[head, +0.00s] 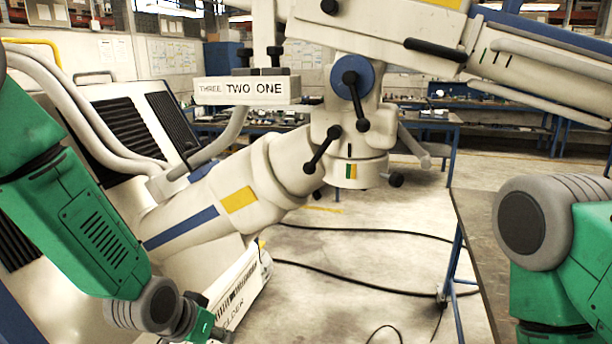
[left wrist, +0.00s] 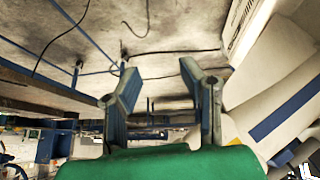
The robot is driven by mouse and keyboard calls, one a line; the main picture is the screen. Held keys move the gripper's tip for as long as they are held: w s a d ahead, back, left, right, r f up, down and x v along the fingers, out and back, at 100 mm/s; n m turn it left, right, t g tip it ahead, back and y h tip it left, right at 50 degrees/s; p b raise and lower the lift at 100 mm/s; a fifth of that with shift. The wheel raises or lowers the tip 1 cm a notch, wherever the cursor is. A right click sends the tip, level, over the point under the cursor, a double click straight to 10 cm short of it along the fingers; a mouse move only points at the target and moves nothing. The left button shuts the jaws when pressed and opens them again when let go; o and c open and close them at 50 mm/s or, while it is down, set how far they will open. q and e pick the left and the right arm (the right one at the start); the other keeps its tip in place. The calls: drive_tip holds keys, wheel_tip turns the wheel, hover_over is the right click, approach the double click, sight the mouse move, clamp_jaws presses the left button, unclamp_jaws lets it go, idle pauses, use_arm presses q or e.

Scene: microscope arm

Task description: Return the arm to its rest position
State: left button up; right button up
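The microscope arm (head: 215,200) is cream-white with blue and yellow bands. It slopes up from the lower left to a joint with a blue disc and black-knobbed levers (head: 348,80); an upper section (head: 385,35) runs off to the right. Its blue band also shows at the right of the left wrist view (left wrist: 285,108). My left gripper (head: 208,328) is low in the head view, below the microscope arm, partly cut off by the frame edge. In the left wrist view its two fingers (left wrist: 162,95) are apart with nothing between them. My right gripper is out of frame.
A box marked THREE TWO ONE (head: 247,91) hangs beside the joint. A white base unit with black vents (head: 130,130) stands at left. A grey-topped table (head: 472,225) is at right. Black cables (head: 350,281) lie on the open floor (head: 400,200).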

use_arm(q)
drive_tip(key=s+a+f+n+g+y+b, duration=0.1)
drive_tip(key=s+a+f+g+b, duration=0.1)
drive_tip(key=s+a+f, duration=0.55)
drive_tip(key=s+a+f+n+g+y+b, duration=0.1)
drive_tip(key=s+a+f+b, duration=0.1)
drive_tip(key=s+f, duration=0.95)
drive_tip(key=s+a+f+g+b, duration=0.1)
drive_tip(key=s+f, duration=0.1)
drive_tip(key=s, duration=0.3)
drive_tip(key=s+a+f+g+y+b, duration=0.1)
drive_tip(key=s+f, duration=0.1)
drive_tip(key=s, duration=0.4)
drive_tip(key=shift+s+a+f+n, duration=0.25)
drive_tip(key=shift+a+f+n, duration=0.1)
drive_tip(key=shift+a+n, duration=0.05)
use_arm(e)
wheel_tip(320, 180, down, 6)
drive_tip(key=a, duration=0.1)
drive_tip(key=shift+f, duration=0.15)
use_arm(q)
drive_tip(key=shift+a, duration=0.2)
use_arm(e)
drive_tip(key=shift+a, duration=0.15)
